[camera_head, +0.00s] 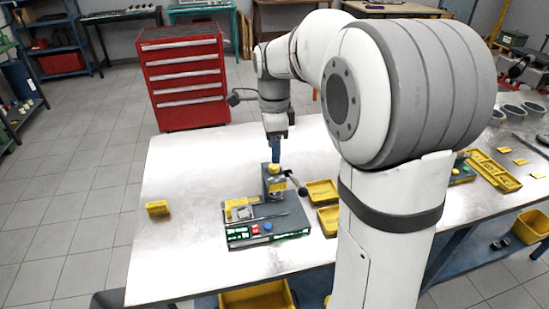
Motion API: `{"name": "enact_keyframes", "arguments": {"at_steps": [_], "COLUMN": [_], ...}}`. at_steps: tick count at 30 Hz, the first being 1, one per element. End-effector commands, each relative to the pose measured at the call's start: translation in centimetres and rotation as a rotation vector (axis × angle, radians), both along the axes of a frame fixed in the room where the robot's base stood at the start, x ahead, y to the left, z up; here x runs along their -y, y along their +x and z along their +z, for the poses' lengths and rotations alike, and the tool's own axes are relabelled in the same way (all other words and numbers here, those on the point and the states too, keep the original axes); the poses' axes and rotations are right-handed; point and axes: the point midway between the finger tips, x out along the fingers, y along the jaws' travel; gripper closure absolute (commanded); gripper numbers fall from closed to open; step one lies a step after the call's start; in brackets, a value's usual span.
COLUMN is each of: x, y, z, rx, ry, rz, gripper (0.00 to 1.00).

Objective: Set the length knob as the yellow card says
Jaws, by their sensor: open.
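A grey machine (290,229) stands on the table, with green-lit displays (238,237), a red button or knob (256,229) and a blue one (267,227) on its front. I cannot tell which is the length knob. A small yellow piece (158,209), perhaps the card, stands left of the machine; no writing on it is readable. My gripper (275,161) points down above the upright rear part of the machine, behind the front controls. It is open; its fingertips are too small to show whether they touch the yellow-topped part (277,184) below.
Yellow bins (322,190) stand right of the machine, partly hidden by my arm. A dark lever (297,184) sticks out at the machine's right. The table (185,170) is bare at the left and back. A red drawer cabinet (187,75) stands behind the table.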

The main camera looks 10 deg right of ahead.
Motion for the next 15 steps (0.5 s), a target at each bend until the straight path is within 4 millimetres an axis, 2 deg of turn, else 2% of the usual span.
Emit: {"name": "enact_keyframes", "arguments": {"at_steps": [3,6,15], "x": [0.0,0.0,0.0], "y": [0.1,0.0,0.0], "z": [1.7,2.5,2.9], "rx": [0.002,0.000,-0.001], "ry": [0.000,0.000,0.000], "rz": [0.000,0.000,0.000], "gripper": [0.54,0.54,0.54]}}
